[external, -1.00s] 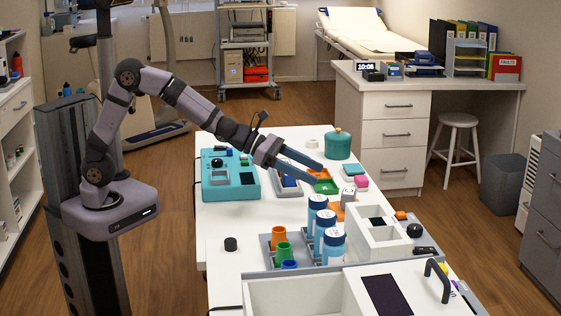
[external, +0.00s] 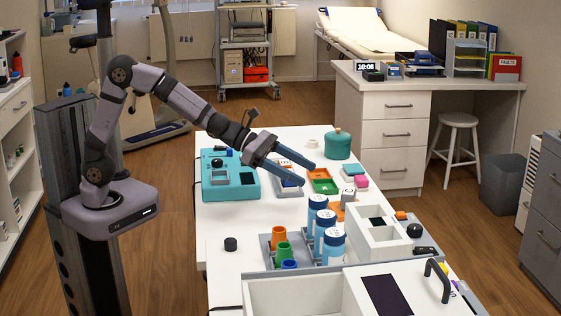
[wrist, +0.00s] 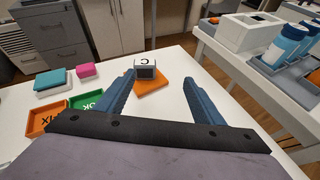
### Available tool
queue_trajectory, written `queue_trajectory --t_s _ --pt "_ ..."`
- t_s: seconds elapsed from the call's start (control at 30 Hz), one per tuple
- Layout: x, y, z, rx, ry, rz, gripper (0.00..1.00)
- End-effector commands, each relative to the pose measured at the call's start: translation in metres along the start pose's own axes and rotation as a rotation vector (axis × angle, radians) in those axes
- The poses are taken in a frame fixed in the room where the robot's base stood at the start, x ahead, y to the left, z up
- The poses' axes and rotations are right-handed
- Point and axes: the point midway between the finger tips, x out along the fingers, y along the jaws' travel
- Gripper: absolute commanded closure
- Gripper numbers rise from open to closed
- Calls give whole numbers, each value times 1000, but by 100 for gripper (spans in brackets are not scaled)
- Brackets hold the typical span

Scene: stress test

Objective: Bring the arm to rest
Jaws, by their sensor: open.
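My gripper (external: 309,177) hangs over the white table with its two blue fingers spread apart and nothing between them. My arm reaches out from its base at the left in the external view. In the wrist view my gripper (wrist: 158,78) shows both fingers apart, with a white and grey cube marked C (wrist: 145,62) beyond and between them. The cube stands on or beside an orange pad (wrist: 152,86); the exact contact is unclear.
An orange tray (external: 319,173) and green tray (external: 324,187) lie near the fingertips. A teal box (external: 229,187) stands left on the table (external: 230,222). Blue-white bottles (external: 331,243) in a rack, a white divided box (external: 376,241) and a teal jar (external: 338,147) stand around.

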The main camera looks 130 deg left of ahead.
Motion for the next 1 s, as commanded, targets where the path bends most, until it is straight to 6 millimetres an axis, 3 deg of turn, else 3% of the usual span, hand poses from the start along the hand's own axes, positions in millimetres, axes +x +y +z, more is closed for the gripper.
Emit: queue_trajectory --t_s 0.23,0.47,0.67,0.83,1.0 --pt "-27 -95 -1 408 16 -266 38" --pt "-80 -182 -38 870 44 -588 38" --pt "-137 -223 -91 1247 79 -862 38" --pt "-181 -249 -165 1697 45 -1142 38" --pt "-222 -253 -230 2189 -85 -1438 38"
